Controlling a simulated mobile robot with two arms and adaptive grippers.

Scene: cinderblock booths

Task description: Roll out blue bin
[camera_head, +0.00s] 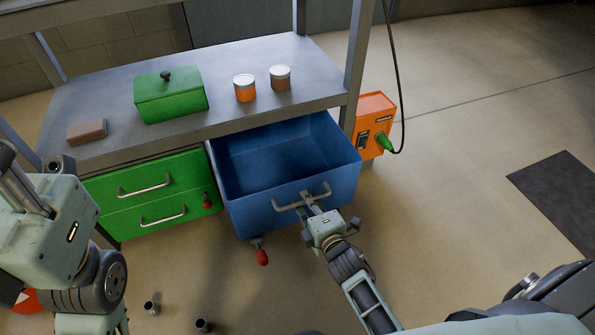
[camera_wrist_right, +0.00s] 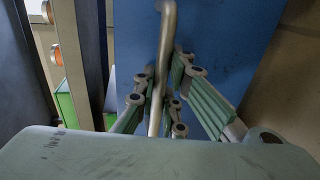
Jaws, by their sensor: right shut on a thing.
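The blue bin (camera_head: 283,167) is an open, empty box under the workbench, to the right of the green drawers. Its front sticks out past the bench edge. My right gripper (camera_head: 310,200) is shut on the metal handle on the bin's front. In the right wrist view, the handle bar (camera_wrist_right: 167,60) runs between the fingers of the right gripper (camera_wrist_right: 158,98), against the blue front panel (camera_wrist_right: 225,35). My left arm is at the left of the head view; its fingertips cannot be made out clearly.
The workbench (camera_head: 330,98) carries a green lidded box (camera_head: 170,98), two cans and a brown block (camera_head: 87,131). Green drawers (camera_head: 150,195) stand left of the bin. An orange box (camera_head: 375,118) with a cable is on the right leg. Small dark cylinders (camera_head: 203,325) lie on otherwise open floor.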

